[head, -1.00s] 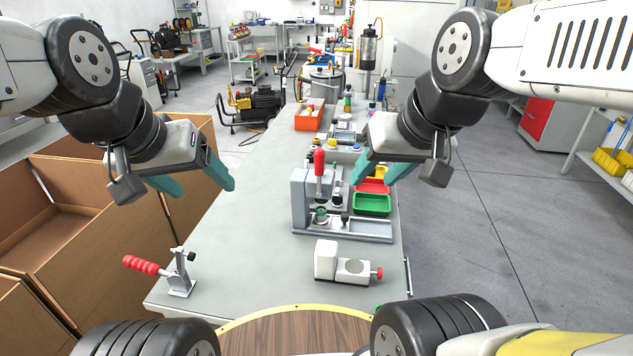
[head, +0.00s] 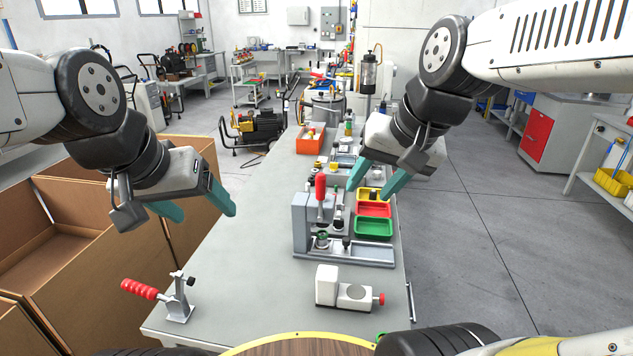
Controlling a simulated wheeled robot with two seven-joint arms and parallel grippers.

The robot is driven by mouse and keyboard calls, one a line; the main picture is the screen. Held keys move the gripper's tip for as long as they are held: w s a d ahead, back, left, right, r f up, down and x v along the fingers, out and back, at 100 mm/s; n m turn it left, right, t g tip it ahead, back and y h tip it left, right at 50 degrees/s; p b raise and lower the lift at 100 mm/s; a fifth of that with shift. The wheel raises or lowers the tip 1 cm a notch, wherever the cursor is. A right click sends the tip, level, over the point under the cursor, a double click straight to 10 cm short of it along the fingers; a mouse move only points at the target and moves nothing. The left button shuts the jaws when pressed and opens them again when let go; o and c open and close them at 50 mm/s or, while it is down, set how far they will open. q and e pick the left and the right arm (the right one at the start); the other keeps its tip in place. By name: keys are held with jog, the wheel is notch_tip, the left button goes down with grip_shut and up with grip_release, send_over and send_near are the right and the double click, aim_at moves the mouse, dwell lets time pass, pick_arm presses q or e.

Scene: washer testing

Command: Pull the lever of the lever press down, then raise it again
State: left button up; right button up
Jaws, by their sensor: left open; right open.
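The lever press (head: 301,222) is a grey stand on the table with an upright lever that has a red grip (head: 320,187). My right gripper (head: 370,190) is open and empty, above and to the right of the red grip in the picture, apart from it. Its teal fingers point down and left. My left gripper (head: 206,214) is open and empty, well to the left of the press over the table's left edge, with its fingers pointing down and right.
A toggle clamp with a red handle (head: 140,288) stands front left. A white device with a red knob (head: 328,286) sits front centre. Green (head: 374,228), red and yellow bins lie right of the press. Cardboard boxes (head: 60,245) stand left of the table. The table's middle left is bare.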

jog(key=w+a+m+g+y, duration=0.1)
jog(key=w+m+g, duration=0.2)
jog(key=w+m, duration=0.65)
jog(key=m+g, duration=0.2)
jog(key=m, duration=0.5)
send_over(321, 182)
jog(key=w+d, duration=0.1)
jog(key=d, duration=0.2)
notch_tip(321, 182, down, 5)
jog(key=shift+y, duration=0.5)
jog(key=x, duration=0.7)
jog(key=shift+a+f, duration=0.15)
jog(key=shift+f, duration=0.15)
grip_shut()
jog(key=shift+w, duration=0.1)
